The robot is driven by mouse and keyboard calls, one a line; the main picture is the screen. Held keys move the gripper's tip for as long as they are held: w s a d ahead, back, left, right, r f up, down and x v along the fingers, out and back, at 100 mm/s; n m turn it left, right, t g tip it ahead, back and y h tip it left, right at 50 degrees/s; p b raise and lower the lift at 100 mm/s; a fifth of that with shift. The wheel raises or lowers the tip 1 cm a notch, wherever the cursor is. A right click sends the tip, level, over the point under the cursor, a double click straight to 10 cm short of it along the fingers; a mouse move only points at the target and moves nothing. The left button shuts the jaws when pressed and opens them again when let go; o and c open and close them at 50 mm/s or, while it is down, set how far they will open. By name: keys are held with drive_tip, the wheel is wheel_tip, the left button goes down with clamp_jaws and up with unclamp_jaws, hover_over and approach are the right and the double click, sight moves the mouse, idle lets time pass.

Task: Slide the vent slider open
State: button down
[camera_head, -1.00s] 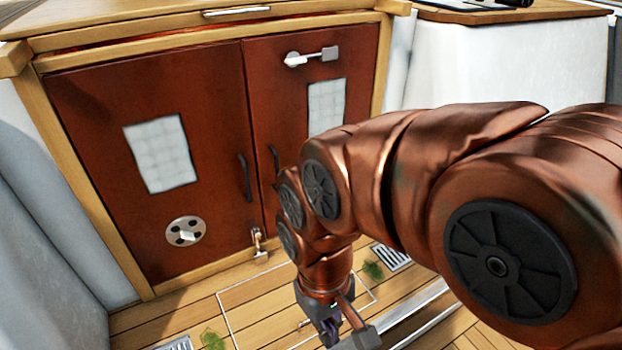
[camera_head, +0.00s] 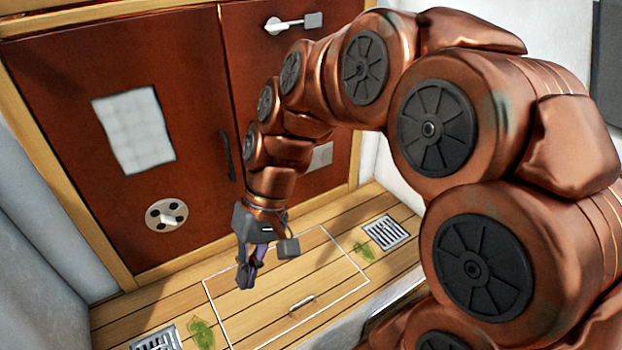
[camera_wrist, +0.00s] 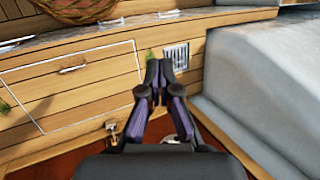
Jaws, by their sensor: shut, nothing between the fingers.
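A round pale vent plate with dark holes and a light raised tab (camera_head: 167,214) sits low on the left red-brown door (camera_head: 110,80). I take it for the vent slider; some dark holes show around the tab. My gripper (camera_head: 245,280) points down over the wooden floor, to the right of and below the vent in the head view, apart from it. Its fingers are together and empty. In the wrist view, my gripper (camera_wrist: 159,68) shows its closed fingertips over the floor. A small pale part behind the fingers there may be the vent, mostly hidden.
The right door carries a lever latch (camera_head: 293,23); a dark handle (camera_head: 227,156) is on the left door. The floor has a white-outlined hatch (camera_head: 325,265) and grates (camera_head: 384,232). A small metal catch (camera_wrist: 112,131) shows by the doors. Pale walls flank the space.

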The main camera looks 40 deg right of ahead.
drive_tip(key=w+d+f+m+t+y+b, duration=0.2)
drive_tip(key=w+d+y+b, duration=0.15)
drive_tip(key=w, duration=0.85)
drive_tip(key=m+t+b, duration=0.7)
drive_tip(key=t+b, duration=0.5)
drive_tip(key=t, duration=0.2)
approach(313, 164)
drive_tip(key=s+r, duration=0.3)
drive_tip(key=s, duration=0.2)
drive_tip(key=shift+s+d+f, duration=0.1)
drive_tip(key=shift+s+f, duration=0.05)
drive_tip(key=s+a+x, duration=0.1)
drive_tip(key=a+x, duration=0.1)
drive_tip(key=x, duration=1.1)
drive_tip(key=shift+s+a+f+b, duration=0.2)
drive_tip(key=shift+s+a+b, duration=0.05)
drive_tip(key=shift+s+b, duration=0.1)
